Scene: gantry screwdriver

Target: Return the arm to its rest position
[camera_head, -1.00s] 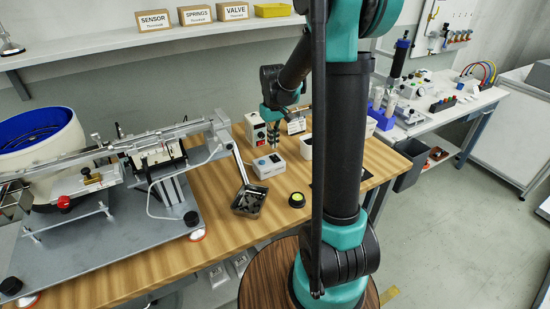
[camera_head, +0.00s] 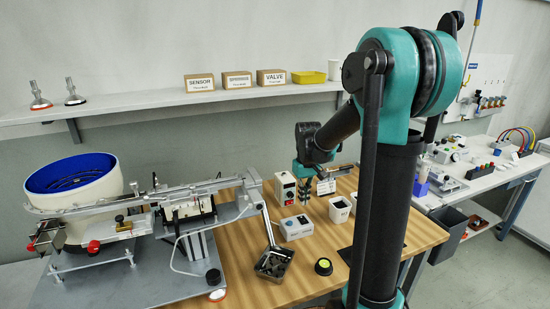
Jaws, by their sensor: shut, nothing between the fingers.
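My arm rises at the right of the head view, bends at a teal shoulder, and its dark forearm reaches back to the left over the wooden bench. My gripper (camera_head: 304,189) is small and points down at the far end of the arm. It is shut and empty, just right of a white control box (camera_head: 285,188) with buttons. Whether it touches the bench or the box cannot be told at this size.
A bowl feeder (camera_head: 128,192) and metal rail fill the bench's left side. A dark parts tray (camera_head: 273,263), grey-white device (camera_head: 296,228), round black-and-yellow item (camera_head: 323,267) and white cup (camera_head: 340,210) stand near the arm. A shelf (camera_head: 150,113) with labelled boxes runs behind. A second bench (camera_head: 470,190) is at right.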

